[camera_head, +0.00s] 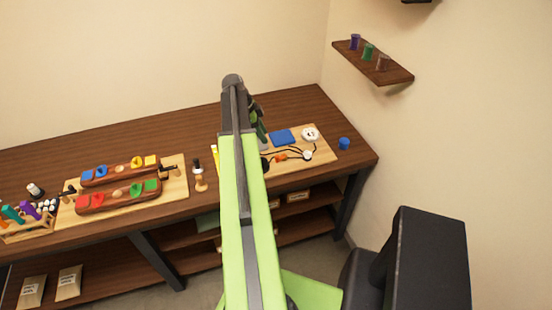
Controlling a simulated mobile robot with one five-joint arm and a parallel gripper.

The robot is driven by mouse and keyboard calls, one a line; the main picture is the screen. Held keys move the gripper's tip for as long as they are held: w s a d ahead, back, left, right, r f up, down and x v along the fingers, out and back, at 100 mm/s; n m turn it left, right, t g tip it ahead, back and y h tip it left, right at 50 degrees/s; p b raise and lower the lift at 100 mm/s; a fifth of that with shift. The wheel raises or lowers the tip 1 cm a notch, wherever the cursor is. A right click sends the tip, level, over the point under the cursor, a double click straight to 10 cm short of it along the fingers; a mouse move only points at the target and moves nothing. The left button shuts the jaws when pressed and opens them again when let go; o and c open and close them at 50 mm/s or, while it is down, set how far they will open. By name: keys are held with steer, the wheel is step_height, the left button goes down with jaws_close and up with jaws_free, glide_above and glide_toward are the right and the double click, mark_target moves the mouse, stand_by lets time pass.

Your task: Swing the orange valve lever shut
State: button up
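A small orange lever (281,157) lies on the light wooden board (322,151) at the right part of the workbench, among thin black lines. A small round white piece (307,155) sits to its right. My green and grey arm reaches up the middle of the picture and hides the left part of this board. My gripper (262,132) is a dark shape at the arm's far end, behind and left of the lever in the picture. Its fingers are too small and partly hidden to show whether they are open. I cannot tell whether it touches anything.
A blue square (283,136) and a white round dial (310,134) lie on the same board. A blue cup (344,143) stands right of it. Brown blocks with coloured parts (120,195) occupy the left board. A wall shelf (398,75) holds small cups. The bench's back strip is clear.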

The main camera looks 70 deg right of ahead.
mark_target(276, 156)
steer(key=b+x, duration=1.1)
steer(key=x, duration=0.2)
steer(key=shift+f, duration=0.4)
steer(key=shift+r, duration=0.1)
